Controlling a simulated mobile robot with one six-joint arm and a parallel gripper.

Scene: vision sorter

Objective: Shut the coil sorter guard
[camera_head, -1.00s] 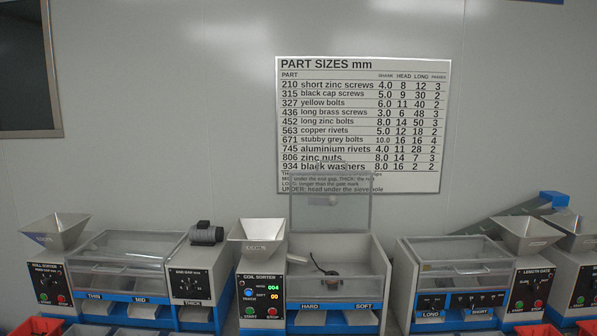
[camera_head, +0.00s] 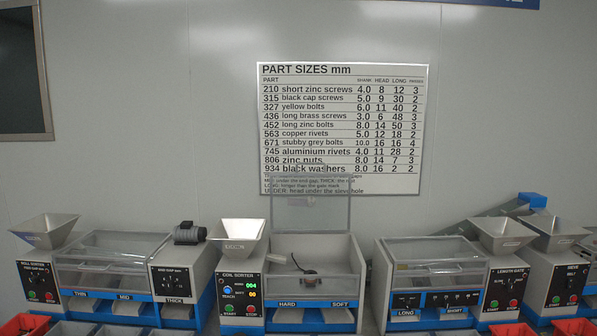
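The coil sorter (camera_head: 240,286) stands at the lower middle, with a black control panel and a blue front marked HARD and SOFT. Its guard (camera_head: 325,218) is a clear framed panel standing upright at the back of the bin, so it is open. The open bin (camera_head: 343,253) has a small dark coil-like part (camera_head: 303,268) inside. My gripper is not in view.
The roll sorter (camera_head: 38,282) stands left and the length gate (camera_head: 508,285) right, both with clear covers lying down. A metal hopper (camera_head: 238,233) rises left of the coil sorter's bin. A PART SIZES sign (camera_head: 343,80) hangs behind.

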